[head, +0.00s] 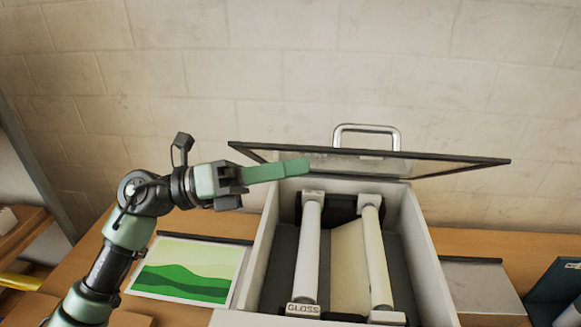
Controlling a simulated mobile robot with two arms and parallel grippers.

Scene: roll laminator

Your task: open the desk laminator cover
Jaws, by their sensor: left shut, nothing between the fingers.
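The desk laminator (432,270) is a white box with two pale rolls inside, the left one (307,250) above a "GLOSS" label. Its cover (450,166), a dark-framed clear panel with a metal handle (366,129), is raised and tilted up at the back, so the inside is exposed. My left gripper (306,169) comes in from the left and is shut and empty. Its green fingers lie in front of the cover's left part in the picture, above the box; I cannot tell whether they touch it. My right gripper is not in view.
A print of green hills (185,270) lies on the wooden desk (500,243) left of the laminator. A grey box (482,290) and a dark blue object (555,290) are at the right. A pale brick wall (270,70) stands close behind. Shelves are at the far left.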

